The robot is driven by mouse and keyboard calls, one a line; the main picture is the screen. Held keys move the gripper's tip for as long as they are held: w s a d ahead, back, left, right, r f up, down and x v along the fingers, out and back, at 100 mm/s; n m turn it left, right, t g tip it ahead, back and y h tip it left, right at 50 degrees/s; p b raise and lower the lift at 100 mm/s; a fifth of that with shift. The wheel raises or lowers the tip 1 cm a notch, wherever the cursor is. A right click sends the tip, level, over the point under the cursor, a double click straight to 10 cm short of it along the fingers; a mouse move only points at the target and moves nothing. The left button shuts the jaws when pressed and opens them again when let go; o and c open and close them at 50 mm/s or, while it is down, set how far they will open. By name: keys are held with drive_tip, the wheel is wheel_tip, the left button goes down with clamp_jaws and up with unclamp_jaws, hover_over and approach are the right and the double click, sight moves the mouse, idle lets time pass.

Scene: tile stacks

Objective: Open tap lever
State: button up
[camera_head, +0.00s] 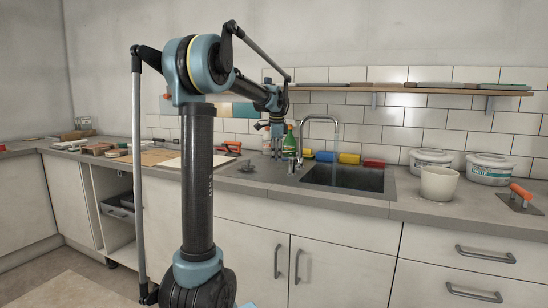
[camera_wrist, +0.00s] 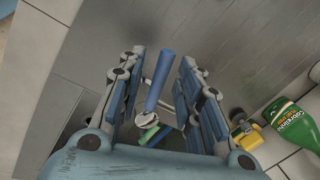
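The chrome tap (camera_head: 319,119) stands at the sink (camera_head: 343,178), its spout arching to the right. My gripper (camera_head: 276,148) points down just left of the tap in the head view. In the wrist view my gripper (camera_wrist: 160,95) has its two blue-padded fingers apart, one on each side. Between them shows a blue rod (camera_wrist: 159,80) with a shiny round metal end; it looks like the tap lever, but I cannot be sure. Gaps show between the rod and both fingers. The lever is not clear in the head view.
A green bottle (camera_head: 289,141) stands close behind my gripper; it also shows in the wrist view (camera_wrist: 296,124). Blue, yellow and red blocks (camera_head: 349,159) line the sink's back edge. A white pot (camera_head: 439,184) and white tubs (camera_head: 490,169) stand to the right. A shelf (camera_head: 410,89) hangs above.

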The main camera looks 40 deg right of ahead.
wheel_tip(320, 180, up, 12)
drive_tip(key=s+a, duration=0.1)
drive_tip(key=shift+s+a+f, duration=0.15)
drive_tip(key=shift+s+a, duration=0.05)
drive_tip(key=shift+s, duration=0.15)
idle(0.5)
drive_tip(key=s+a+f+n, duration=0.1)
drive_tip(key=a+f+n, duration=0.3)
drive_tip(key=a, duration=0.6)
drive_tip(key=s+a+f+n, duration=0.1)
drive_tip(key=a+f+n, duration=0.3)
drive_tip(key=a, duration=0.6)
drive_tip(key=s+a+f+n, duration=0.1)
drive_tip(key=a+f+n, duration=0.3)
drive_tip(key=a, duration=0.7)
drive_tip(key=s+a+f+n, duration=0.6)
drive_tip(key=s+a+f, duration=0.2)
drive_tip(key=f, duration=0.3)
drive_tip(key=s+a+f+n+y, duration=0.1)
drive_tip(key=s+a+f+n, duration=0.5)
drive_tip(key=s+a+f, duration=0.3)
wheel_tip(320, 180, down, 4)
drive_tip(key=shift+s+a+r+n, duration=0.3)
drive_tip(key=shift+a+n, duration=0.1)
drive_tip(key=shift+a, duration=0.1)
